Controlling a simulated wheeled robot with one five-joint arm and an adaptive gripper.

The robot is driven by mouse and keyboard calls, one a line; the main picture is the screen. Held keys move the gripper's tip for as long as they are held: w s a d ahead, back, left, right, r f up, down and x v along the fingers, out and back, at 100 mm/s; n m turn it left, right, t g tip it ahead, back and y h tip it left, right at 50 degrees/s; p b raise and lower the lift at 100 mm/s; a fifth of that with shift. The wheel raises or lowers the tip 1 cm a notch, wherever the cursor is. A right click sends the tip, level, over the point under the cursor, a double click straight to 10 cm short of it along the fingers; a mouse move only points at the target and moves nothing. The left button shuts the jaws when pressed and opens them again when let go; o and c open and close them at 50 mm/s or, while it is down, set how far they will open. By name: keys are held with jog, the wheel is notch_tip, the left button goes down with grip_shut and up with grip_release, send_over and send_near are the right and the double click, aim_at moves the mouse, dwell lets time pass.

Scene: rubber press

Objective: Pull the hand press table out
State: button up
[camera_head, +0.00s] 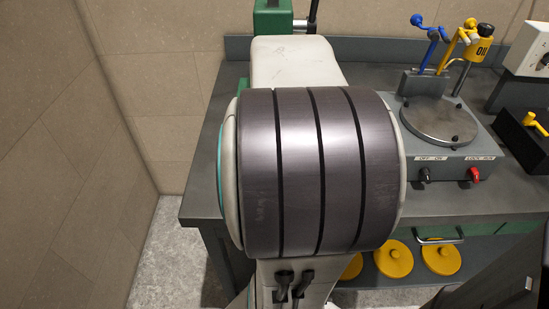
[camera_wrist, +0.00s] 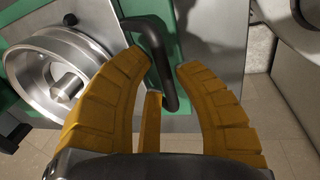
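In the wrist view, my gripper (camera_wrist: 163,63) has its yellow fingers spread. A bent black handle (camera_wrist: 160,50) passes between the fingertips, close to the left one; I cannot tell whether they touch. I cannot tell for sure which part is the hand press table. A round metal cup (camera_wrist: 50,70) with a central stub lies left of the fingers. In the head view, my own arm fills the middle and hides my gripper and much of the bench behind it.
In the head view, a grey workbench (camera_head: 205,185) carries a grey control box (camera_head: 455,160) with a round plate and blue and yellow levers. Yellow discs (camera_head: 441,257) lie on the lower shelf. A tiled wall (camera_head: 70,150) closes off the left.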

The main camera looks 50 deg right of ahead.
grip_shut()
jog(key=shift+s+a+f, duration=0.15)
dwell(0.4)
jog(key=s+a, duration=0.2)
jog(key=a, duration=0.1)
jog(key=shift+s+a+b, duration=0.1)
jog(key=shift+s+b, duration=0.2)
jog(key=shift+c, duration=2)
grip_release()
jog(key=o, duration=0.8)
jog(key=shift+w, duration=0.1)
